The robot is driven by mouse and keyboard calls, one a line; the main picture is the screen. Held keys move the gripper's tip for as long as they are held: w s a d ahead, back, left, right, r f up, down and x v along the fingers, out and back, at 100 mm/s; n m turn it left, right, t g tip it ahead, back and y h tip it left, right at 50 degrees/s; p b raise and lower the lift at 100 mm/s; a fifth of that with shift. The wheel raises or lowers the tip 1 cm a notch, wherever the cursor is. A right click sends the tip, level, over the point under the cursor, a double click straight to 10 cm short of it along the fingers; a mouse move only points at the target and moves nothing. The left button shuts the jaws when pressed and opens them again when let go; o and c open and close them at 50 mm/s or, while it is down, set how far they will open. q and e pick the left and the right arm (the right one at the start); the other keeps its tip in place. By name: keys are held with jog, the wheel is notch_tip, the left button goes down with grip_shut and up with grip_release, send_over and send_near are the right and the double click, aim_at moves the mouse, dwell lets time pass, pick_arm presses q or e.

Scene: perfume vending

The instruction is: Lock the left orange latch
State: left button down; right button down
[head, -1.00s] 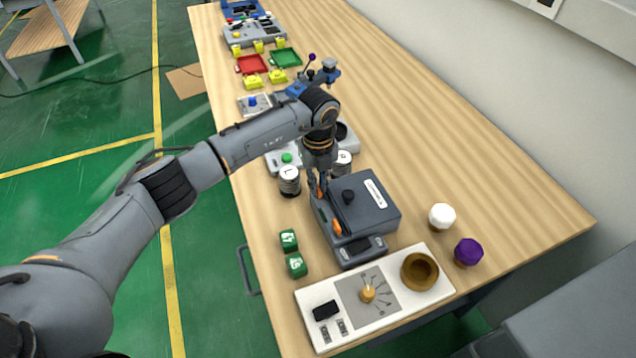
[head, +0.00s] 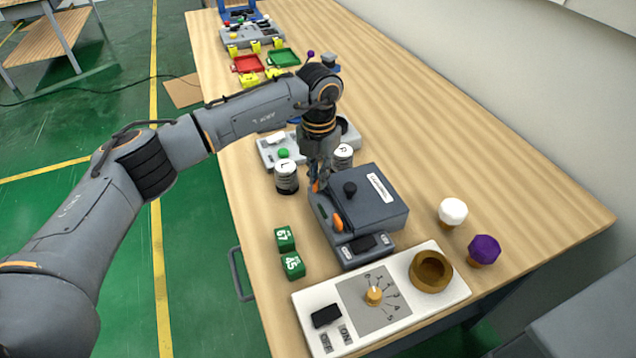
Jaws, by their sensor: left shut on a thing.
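A dark grey box (head: 372,197) with a black knob on its lid stands on the table. An orange latch (head: 337,222) shows on its left side. A second orange latch (head: 316,187) is at the far end of that same side, partly hidden by my left gripper. My left gripper (head: 317,184) points down at the box's far left corner, shut on this far orange latch. Its fingertips are small and partly hard to make out. My right gripper is out of view.
Two green cubes (head: 286,239) and a cylinder marked L (head: 286,178) stand left of the box. A white control panel (head: 325,291) with a dial lies in front. White (head: 453,211) and purple (head: 484,249) stoppers stand at right. The table behind them is clear.

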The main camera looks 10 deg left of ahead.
pick_arm(q)
jog(key=m+b, duration=0.3)
jog(key=m, duration=0.1)
jog(key=shift+d+m+b, duration=0.1)
jog(key=shift+m+b, duration=0.65)
jog(key=shift+m, duration=0.95)
jog(key=shift+r, duration=0.1)
jog(key=c, duration=1.7)
grip_release()
notch_tip(320, 180, up, 12)
